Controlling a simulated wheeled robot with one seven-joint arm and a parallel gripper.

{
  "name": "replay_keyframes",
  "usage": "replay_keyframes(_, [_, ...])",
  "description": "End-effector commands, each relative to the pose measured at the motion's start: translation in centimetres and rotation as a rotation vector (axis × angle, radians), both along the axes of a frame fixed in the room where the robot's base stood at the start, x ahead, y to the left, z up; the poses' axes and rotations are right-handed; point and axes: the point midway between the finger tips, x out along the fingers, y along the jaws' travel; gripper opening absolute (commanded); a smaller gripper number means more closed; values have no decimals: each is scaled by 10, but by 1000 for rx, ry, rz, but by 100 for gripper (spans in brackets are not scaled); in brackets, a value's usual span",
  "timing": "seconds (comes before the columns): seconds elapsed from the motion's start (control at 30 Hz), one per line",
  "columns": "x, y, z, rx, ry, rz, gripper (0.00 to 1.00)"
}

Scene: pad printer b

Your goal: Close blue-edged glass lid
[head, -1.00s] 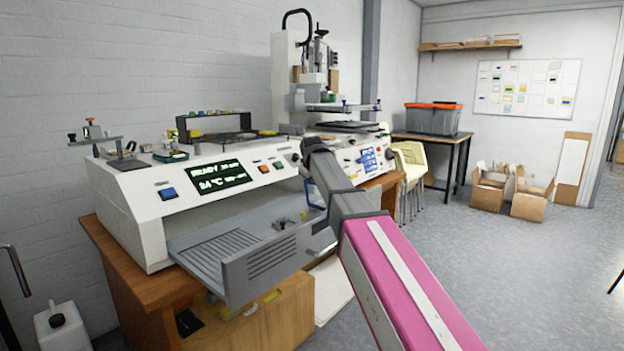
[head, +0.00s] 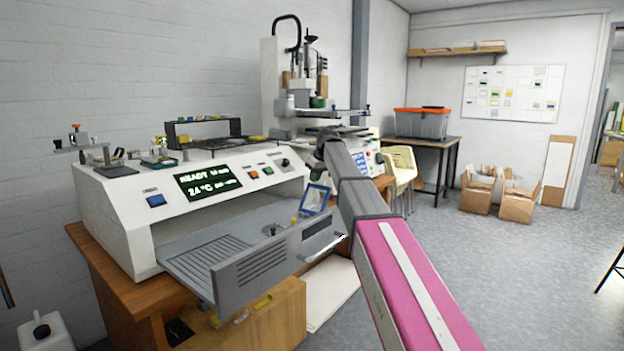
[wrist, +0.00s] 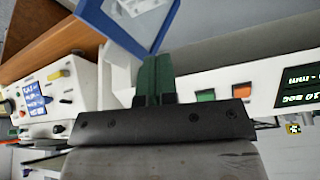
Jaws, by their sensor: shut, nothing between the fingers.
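The blue-edged glass lid (head: 315,199) stands raised and tilted at the right end of the machine's open grey bay, left of my arm in the head view. In the wrist view its blue frame (wrist: 114,34) fills the top, with the pane inside it. My gripper (wrist: 156,60) has its green fingers shut and empty. The fingertips appear close to the lid's frame edge; I cannot tell whether they touch.
The white control panel (head: 150,182) runs behind the bay. A press (head: 290,85) stands behind. A table with a lidded grey bin (head: 421,124) is farther back.

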Motion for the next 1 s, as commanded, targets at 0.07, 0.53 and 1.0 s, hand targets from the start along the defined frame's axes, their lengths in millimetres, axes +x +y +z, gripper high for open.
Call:
replay_keyframes(0.07, [0,0,0,-1,-1,0,0])
replay_keyframes(0.53, [0,0,0,-2,-3,0,0])
replay_keyframes(1.0, [11,2,44,-2,-3,-4,0])
